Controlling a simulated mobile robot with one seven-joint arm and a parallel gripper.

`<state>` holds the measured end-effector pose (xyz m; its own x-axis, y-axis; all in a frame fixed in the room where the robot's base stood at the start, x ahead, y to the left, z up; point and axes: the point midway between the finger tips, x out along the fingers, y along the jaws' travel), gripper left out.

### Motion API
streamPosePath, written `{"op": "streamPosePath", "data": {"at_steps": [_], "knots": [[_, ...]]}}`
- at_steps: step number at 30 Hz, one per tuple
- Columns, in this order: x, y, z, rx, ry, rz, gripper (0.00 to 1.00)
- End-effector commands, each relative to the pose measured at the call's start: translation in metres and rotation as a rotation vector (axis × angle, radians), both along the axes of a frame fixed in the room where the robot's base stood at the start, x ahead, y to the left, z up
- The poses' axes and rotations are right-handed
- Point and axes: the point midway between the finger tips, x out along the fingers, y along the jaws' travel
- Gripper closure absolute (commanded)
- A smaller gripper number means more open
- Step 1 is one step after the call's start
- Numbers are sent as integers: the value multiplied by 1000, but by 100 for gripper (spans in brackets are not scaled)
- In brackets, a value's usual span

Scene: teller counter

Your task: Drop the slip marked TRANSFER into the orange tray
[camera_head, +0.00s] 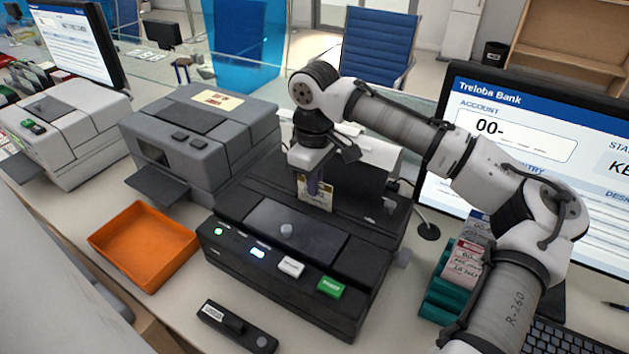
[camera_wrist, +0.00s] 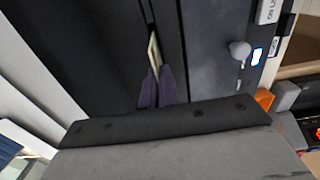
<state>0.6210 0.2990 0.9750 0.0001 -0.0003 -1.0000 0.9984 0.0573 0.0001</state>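A pale slip (camera_head: 315,194) with a yellowish edge stands upright at the slot of the black machine (camera_head: 368,262); its marking is too small to read. My gripper (camera_head: 314,183) points down at its upper edge. In the wrist view, the dark blue fingers (camera_wrist: 157,86) are close together with the cream slip (camera_wrist: 154,50) between their tips. The lower part of the slip is hidden. The orange tray (camera_head: 145,242) lies empty on the counter, left of the black machine.
Grey machines (camera_head: 205,135) stand behind the tray. A small black device (camera_head: 237,327) lies in front. A green holder (camera_head: 440,298) with written slips (camera_head: 464,263), a monitor (camera_head: 535,150) and a keyboard (camera_head: 565,338) are at the right, near my arm.

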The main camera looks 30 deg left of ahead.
Motion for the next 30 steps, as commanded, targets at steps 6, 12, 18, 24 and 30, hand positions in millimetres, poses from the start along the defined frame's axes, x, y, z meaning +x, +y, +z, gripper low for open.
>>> {"op": "streamPosePath", "data": {"at_steps": [6, 12, 18, 24, 30], "knots": [[0, 0, 14, 0, 0, 0, 100], [0, 0, 24, 1, 0, 0, 100], [0, 0, 34, 1, 1, 0, 100], [0, 0, 44, 1, 1, 0, 100], [0, 0, 54, 1, 0, 0, 100]]}}
